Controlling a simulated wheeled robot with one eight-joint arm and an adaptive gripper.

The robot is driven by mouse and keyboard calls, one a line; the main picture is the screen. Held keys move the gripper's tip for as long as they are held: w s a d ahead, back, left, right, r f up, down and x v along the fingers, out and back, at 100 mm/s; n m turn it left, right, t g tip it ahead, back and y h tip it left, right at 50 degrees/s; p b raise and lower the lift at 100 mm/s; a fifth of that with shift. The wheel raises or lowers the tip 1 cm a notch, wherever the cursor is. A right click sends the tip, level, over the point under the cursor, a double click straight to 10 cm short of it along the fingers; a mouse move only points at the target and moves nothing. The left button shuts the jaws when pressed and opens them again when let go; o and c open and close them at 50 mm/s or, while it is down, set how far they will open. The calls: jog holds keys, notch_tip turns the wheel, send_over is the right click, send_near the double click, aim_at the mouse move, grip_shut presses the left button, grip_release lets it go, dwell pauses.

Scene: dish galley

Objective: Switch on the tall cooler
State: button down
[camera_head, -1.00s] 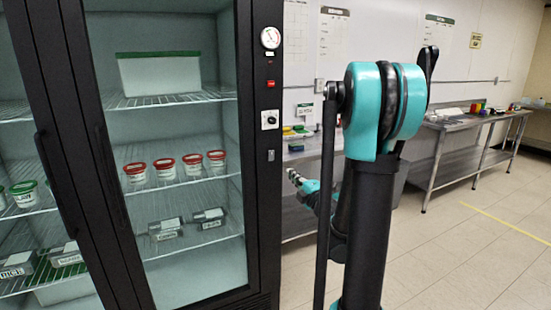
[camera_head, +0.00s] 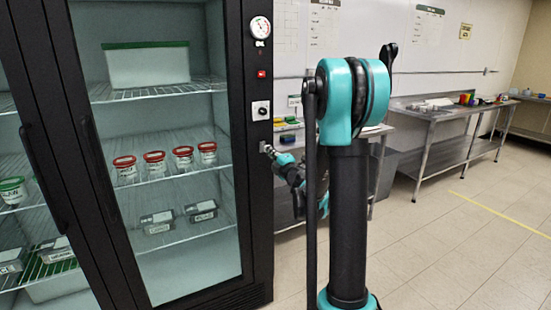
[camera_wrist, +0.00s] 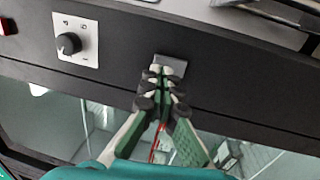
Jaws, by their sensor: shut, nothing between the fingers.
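The tall cooler (camera_head: 258,205) is a black cabinet with glass doors, at the left of the head view. Its right post carries a round gauge (camera_head: 260,28), a small red piece (camera_head: 262,74), a white-plated dial (camera_head: 260,110) and a small grey plate. In the wrist view, the red piece (camera_wrist: 7,27) and the dial (camera_wrist: 68,43) lie left of the grey plate (camera_wrist: 170,66). My gripper (camera_wrist: 160,73) is shut and empty, its tips over the plate's near edge; contact is unclear. In the head view my gripper (camera_head: 267,149) hides the plate.
Tubs with red lids (camera_head: 154,165) and other containers stand behind the cooler's glass. A steel table (camera_head: 440,115) runs along the back wall at right. Another counter stands behind my arm. The tiled floor at right is clear.

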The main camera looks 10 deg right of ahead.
aim_at(263, 143)
jog(key=shift+x, duration=1.3)
jog(key=shift+w+a+r, duration=0.15)
jog(key=shift+w+r, duration=0.1)
jog(key=shift+w, duration=0.05)
jog(key=shift+s, duration=0.15)
